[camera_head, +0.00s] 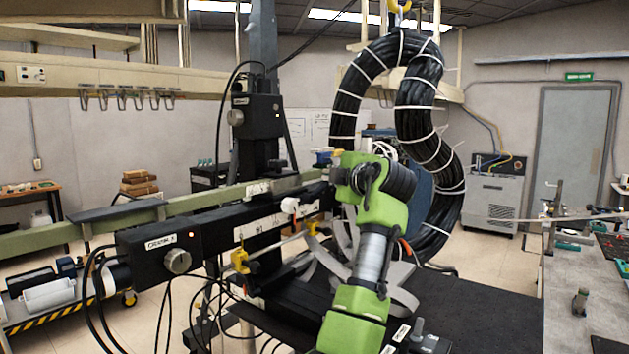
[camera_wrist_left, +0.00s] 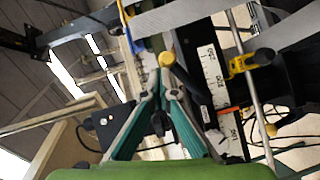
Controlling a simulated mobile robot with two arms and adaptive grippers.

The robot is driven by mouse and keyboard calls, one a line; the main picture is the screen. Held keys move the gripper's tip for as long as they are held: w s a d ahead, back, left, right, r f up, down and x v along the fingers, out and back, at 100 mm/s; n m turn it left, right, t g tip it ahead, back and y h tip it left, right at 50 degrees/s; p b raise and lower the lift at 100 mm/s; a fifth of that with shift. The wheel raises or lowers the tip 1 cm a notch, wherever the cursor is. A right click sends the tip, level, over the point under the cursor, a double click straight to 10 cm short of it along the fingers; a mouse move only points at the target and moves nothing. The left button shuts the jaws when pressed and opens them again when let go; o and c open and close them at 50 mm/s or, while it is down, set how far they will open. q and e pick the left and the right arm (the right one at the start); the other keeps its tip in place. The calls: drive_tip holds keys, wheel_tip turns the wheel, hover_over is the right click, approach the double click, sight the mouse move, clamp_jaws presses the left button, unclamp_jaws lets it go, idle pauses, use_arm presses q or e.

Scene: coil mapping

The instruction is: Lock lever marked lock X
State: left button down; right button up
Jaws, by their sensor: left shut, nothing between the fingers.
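My left arm shows in the head view as a green arm reaching up to the black rail, with its fingers hidden or unclear there. In the left wrist view my left gripper (camera_wrist_left: 162,72) is shut and empty, its teal fingers converging at the tips. A yellow-ended handle (camera_wrist_left: 167,60) lies at or just beyond the fingertips; I cannot tell whether they touch. A white lever with a red part (camera_head: 290,206) sits on the black rail (camera_head: 250,226) in the head view. The labels are too small to read, so I cannot tell which lever is marked lock X. My right gripper is not in view.
Yellow clamps (camera_head: 240,258) sit on a thin rod below the rail. A black cable coil (camera_head: 421,100) hangs behind my arm. Loose cables hang under the rail. A grey workbench (camera_head: 580,300) with tools stands at the right. Open floor lies at the back right.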

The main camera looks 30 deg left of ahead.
use_arm(q)
drive_tip(key=shift+w+f+b, duration=0.45)
drive_tip(key=shift+w+f, duration=0.25)
drive_tip(key=shift+w, duration=0.15)
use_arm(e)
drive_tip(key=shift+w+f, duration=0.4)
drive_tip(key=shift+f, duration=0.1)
use_arm(q)
drive_tip(key=shift+f, duration=0.1)
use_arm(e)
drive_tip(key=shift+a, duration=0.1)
